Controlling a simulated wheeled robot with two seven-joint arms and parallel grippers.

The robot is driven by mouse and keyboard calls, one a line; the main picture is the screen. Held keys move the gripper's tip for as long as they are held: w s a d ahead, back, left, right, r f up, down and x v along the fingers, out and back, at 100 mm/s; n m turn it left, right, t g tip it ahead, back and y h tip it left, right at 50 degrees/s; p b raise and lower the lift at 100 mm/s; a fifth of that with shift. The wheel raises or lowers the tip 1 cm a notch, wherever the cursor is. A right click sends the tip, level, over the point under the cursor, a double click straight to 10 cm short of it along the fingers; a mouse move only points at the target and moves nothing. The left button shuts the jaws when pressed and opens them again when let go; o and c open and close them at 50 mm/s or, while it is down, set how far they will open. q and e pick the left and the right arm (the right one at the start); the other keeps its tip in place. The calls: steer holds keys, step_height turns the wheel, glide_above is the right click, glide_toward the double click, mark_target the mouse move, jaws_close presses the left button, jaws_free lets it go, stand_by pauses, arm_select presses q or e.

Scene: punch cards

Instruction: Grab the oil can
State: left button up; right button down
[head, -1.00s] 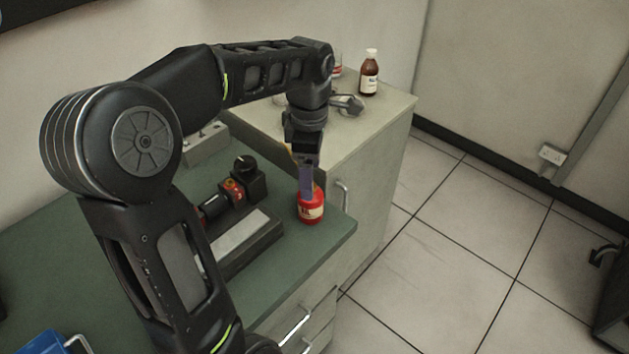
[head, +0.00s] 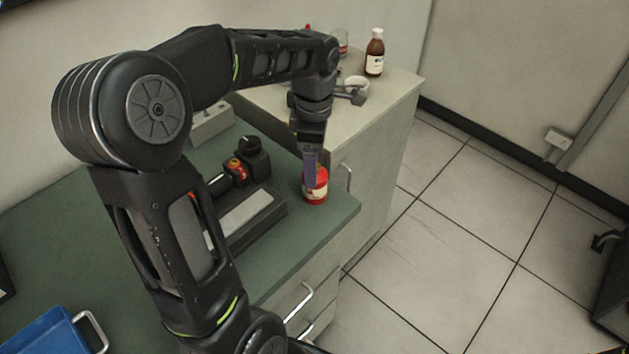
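The oil can (head: 318,193), small and red with a pale label, stands near the right edge of the green bench top (head: 335,215) in the head view. My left gripper (head: 311,168) points down right at the can, with a bluish-grey finger overlapping the can's upper part. The finger hides part of the can's top, and the other finger cannot be made out. I cannot tell whether the fingers are closed on the can. My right gripper is not in view.
A black device (head: 253,160) and a dark block with a pale top (head: 240,220) lie left of the can. A brown bottle (head: 375,55) stands on the paler cabinet (head: 385,100) behind. A blue tray (head: 50,335) is at the lower left. Open floor lies right.

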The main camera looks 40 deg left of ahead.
arm_select(q)
step_height(320, 180, down, 5)
steer(key=shift+f+p, duration=0.1)
steer(key=shift+p, duration=0.5)
steer(key=shift+c, duration=0.6)
jaws_close()
steer(key=shift+r, duration=0.2)
step_height(320, 180, up, 10)
steer(key=shift+f+b, duration=0.1)
steer(key=shift+b, duration=0.55)
stand_by(0.4)
